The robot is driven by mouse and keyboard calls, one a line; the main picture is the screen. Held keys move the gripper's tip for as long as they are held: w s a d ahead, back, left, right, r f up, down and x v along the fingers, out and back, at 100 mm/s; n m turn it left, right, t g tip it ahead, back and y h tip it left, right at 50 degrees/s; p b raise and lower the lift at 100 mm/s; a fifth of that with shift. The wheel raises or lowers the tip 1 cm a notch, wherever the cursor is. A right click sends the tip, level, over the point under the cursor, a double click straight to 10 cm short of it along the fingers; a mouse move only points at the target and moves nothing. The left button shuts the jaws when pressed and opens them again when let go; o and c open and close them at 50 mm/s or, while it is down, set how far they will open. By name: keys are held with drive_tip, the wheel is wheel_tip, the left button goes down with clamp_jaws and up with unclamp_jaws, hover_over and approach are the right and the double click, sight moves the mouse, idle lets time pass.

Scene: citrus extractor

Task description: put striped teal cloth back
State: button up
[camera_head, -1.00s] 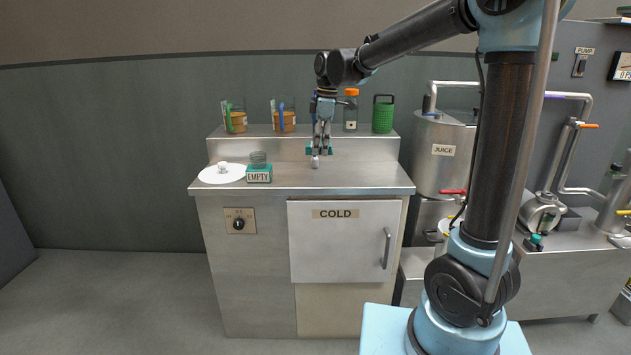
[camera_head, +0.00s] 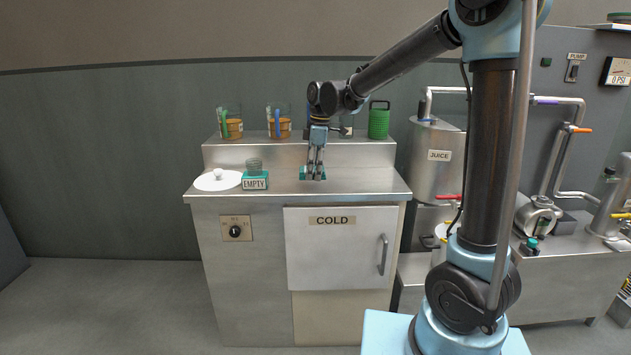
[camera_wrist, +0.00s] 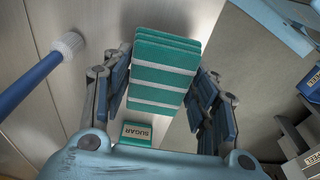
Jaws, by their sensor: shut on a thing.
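The striped teal cloth (camera_wrist: 165,72) is a folded, layered block with pale stripes, seen between my fingers in the wrist view. My gripper (camera_head: 313,174) is shut on it, low over the steel counter (camera_head: 362,184) in front of the raised back ledge. In the head view the cloth shows only as small teal patches by the fingertips. Whether it touches the counter I cannot tell.
Jars (camera_head: 231,128) and a green perforated container (camera_head: 379,122) stand on the ledge. A blue-handled tool (camera_wrist: 35,83) shows left in the wrist view. Counter right of my gripper is clear.

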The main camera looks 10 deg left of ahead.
drive_tip(key=shift+f, duration=1.85)
drive_tip(key=o, duration=1.1)
drive_tip(key=shift+f, duration=0.1)
